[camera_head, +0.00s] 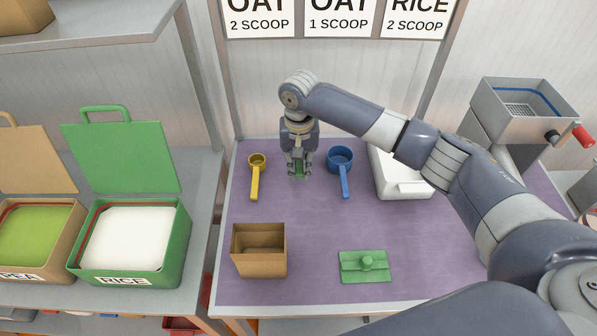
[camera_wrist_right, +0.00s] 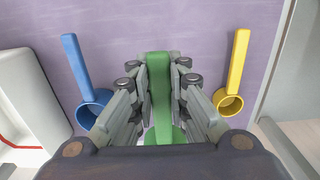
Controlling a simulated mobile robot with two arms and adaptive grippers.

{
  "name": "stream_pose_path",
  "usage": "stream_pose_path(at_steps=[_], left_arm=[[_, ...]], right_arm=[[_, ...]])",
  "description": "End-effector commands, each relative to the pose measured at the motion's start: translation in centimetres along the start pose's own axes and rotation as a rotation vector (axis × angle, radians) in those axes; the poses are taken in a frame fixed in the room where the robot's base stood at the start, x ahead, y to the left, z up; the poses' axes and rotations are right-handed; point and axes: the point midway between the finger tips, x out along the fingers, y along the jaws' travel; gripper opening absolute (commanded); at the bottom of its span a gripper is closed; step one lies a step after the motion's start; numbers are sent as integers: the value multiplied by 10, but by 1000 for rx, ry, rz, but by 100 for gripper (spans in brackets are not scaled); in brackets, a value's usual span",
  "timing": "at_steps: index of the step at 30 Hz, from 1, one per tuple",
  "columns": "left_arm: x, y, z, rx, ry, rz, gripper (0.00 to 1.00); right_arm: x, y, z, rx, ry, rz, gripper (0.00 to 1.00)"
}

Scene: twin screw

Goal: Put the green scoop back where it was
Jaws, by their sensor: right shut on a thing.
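The green scoop (camera_wrist_right: 159,90) is between the fingers of my right gripper (camera_wrist_right: 160,100), which is shut on its handle. In the head view my right gripper (camera_head: 300,168) points down at the back of the purple mat, between the yellow scoop (camera_head: 255,175) and the blue scoop (camera_head: 342,168). Only a little of the green scoop (camera_head: 299,176) shows there; the gripper hides the rest. I cannot tell whether the scoop touches the mat. The wrist view also shows the blue scoop (camera_wrist_right: 84,85) at left and the yellow scoop (camera_wrist_right: 233,75) at right. My left gripper is not in view.
A brown open box (camera_head: 259,263) and a green knobbed lid (camera_head: 365,272) are at the mat's front. A white container (camera_head: 400,186) stands behind my right arm. Open green RICE bin (camera_head: 177,235) is on the left shelf. The mat's middle (camera_head: 310,220) is clear.

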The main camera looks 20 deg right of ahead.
Motion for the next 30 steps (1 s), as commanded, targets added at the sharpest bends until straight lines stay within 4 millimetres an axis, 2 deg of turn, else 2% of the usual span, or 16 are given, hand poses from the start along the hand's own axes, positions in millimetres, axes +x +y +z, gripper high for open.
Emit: stream_pose_path(at_steps=[6, 11, 18, 30], left_arm=[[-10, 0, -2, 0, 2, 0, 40], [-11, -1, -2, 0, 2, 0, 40], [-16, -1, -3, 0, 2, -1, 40], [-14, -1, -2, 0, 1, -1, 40]], right_arm=[[40, 1, 2, 1, -3, 4, 0], [55, 0, 1, 0, -2, 2, 0], [87, 1, 2, 1, -2, 2, 0], [94, 0, 2, 0, -2, 1, 0]])
